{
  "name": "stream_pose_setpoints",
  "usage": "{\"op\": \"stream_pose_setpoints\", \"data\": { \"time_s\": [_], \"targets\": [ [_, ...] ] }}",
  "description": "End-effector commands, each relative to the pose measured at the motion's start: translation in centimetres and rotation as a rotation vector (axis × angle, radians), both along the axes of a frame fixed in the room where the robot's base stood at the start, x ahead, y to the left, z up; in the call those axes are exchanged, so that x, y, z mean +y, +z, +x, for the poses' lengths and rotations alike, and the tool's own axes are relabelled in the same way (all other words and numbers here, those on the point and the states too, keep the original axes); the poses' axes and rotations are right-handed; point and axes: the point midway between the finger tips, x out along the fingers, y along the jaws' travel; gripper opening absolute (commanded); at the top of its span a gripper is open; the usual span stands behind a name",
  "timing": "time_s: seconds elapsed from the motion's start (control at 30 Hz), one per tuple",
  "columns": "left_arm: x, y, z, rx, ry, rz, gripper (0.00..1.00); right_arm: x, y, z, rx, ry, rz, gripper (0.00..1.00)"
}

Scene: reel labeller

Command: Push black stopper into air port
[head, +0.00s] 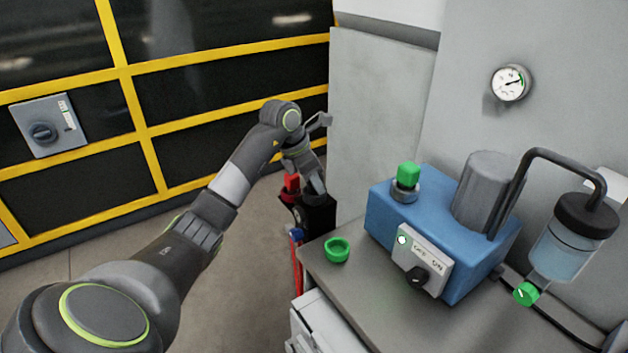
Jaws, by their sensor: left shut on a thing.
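My left gripper (319,190) reaches down from the wrist to a black block (318,214) beside the grey bench. It is shut on a small dark thing at its tips, which merges with the block, so I cannot tell its shape or whether it is the black stopper. I cannot make out an air port; the block's upper face is partly hidden by the gripper. A red part (291,184) stands at the block's left, and a blue fitting (296,235) with red hoses sits below. My right gripper is not in view.
The bench (345,300) carries a blue pump unit (385,215) with a green-topped knob (408,175), a green ring (337,250) and a clear jar (565,245). A grey panel (380,120) rises close to the right of my gripper. Yellow-framed dark panels (200,95) stand behind; the floor at left is clear.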

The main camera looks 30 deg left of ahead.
Motion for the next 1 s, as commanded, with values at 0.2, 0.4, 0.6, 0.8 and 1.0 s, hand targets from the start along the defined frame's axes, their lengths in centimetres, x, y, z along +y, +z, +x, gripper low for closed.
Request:
{"op": "stream_pose_setpoints", "data": {
  "time_s": [0.2,0.4,0.6,0.8,1.0],
  "targets": [
    [0.0,-0.09,0.0,0.0,0.0,0.0,0.1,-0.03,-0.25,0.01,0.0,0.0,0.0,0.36],
    [0.0,-0.09,0.01,0.0,0.0,0.0,0.1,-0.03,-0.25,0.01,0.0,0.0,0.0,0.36],
    [0.0,-0.23,0.0,0.0,0.0,0.0,0.1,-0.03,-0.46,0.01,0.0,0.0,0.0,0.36],
    [-0.01,-0.38,-0.03,0.001,0.0,0.0,0.1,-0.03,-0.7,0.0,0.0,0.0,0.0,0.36],
    [-0.02,-0.44,-0.07,0.004,0.0,-0.001,0.1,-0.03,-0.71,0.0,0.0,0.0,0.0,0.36]
  ]
}}
